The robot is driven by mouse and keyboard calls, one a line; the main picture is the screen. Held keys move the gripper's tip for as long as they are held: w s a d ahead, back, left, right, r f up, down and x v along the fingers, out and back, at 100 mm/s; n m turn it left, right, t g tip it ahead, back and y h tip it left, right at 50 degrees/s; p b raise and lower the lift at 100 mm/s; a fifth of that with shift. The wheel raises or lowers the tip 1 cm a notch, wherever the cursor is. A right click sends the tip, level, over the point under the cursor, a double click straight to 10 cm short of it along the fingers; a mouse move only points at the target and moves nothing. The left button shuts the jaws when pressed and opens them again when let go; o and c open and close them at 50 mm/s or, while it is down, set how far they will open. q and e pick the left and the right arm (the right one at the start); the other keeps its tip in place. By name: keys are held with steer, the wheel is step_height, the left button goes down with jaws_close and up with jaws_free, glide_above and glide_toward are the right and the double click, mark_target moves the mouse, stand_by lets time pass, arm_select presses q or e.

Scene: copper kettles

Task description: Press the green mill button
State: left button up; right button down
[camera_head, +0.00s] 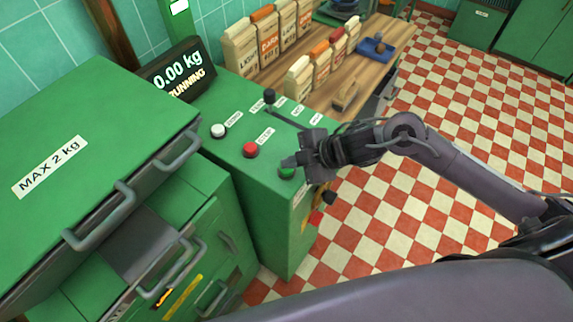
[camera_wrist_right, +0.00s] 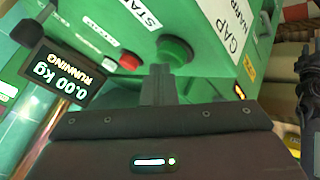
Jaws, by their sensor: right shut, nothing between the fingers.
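The green mill button (camera_head: 287,172) is on top of the green mill housing, near its right edge. It also shows in the right wrist view as a round green button (camera_wrist_right: 177,49). My right gripper (camera_head: 287,162) is shut and empty, with its fingertips right at the button and partly covering it in the head view. In the right wrist view the closed fingers (camera_wrist_right: 158,72) end beside the button's lower left. I cannot tell whether they touch it. A display (camera_head: 178,75) behind reads 0.00 kg RUNNING. My left gripper is not in view.
A red button (camera_head: 250,149), a white knob (camera_head: 218,131) and a dark lever (camera_head: 270,97) share the housing top. A green machine with handles marked MAX 2 kg (camera_head: 75,165) stands left. A wooden counter (camera_head: 358,65) holds several bags behind. The checkered floor at right is clear.

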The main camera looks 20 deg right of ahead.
mark_target(292, 170)
steer(key=shift+r+p, duration=0.55)
steer(key=shift+r, duration=0.2)
step_height(292, 170, up, 5)
steer(key=p, duration=0.5)
steer(key=shift+r, duration=0.1)
stand_by(0.4)
